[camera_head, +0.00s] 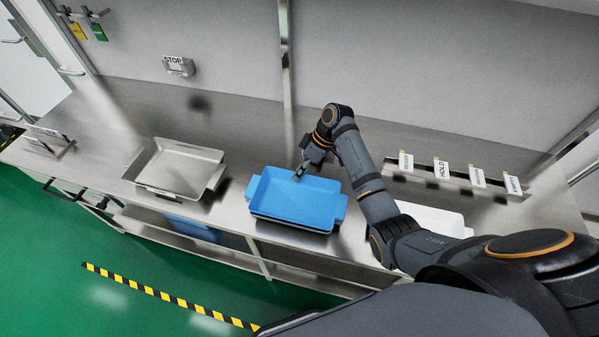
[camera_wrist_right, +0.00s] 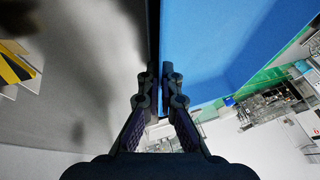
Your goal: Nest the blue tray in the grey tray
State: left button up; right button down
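The blue tray (camera_head: 292,203) is in the middle of the steel counter in the head view, upright and apparently empty. A pale and dark edge shows under its front side; I cannot tell whether that is another tray beneath it. The empty grey tray (camera_head: 178,170) sits on the counter to its left, apart from it. My right gripper (camera_head: 300,172) is at the blue tray's back rim. In the right wrist view its fingers (camera_wrist_right: 160,72) are closed on both sides of the blue wall (camera_wrist_right: 200,45). My left gripper is out of view.
A white tray (camera_head: 432,218) is partly hidden behind my right arm. A rack with labels such as HOLD (camera_head: 441,168) stands at the back right. A STOP box (camera_head: 178,66) is on the back wall. Bare counter (camera_head: 232,190) lies between the grey and blue trays.

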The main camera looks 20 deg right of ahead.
jog(key=c, duration=2.1)
grip_release()
jog(key=shift+s+f, duration=0.35)
jog(key=shift+f, duration=0.15)
jog(key=o, duration=0.5)
jog(key=shift+o, duration=0.8)
jog(key=shift+w, duration=0.25)
jog(key=shift+r, duration=0.25)
jog(key=v, duration=1.2)
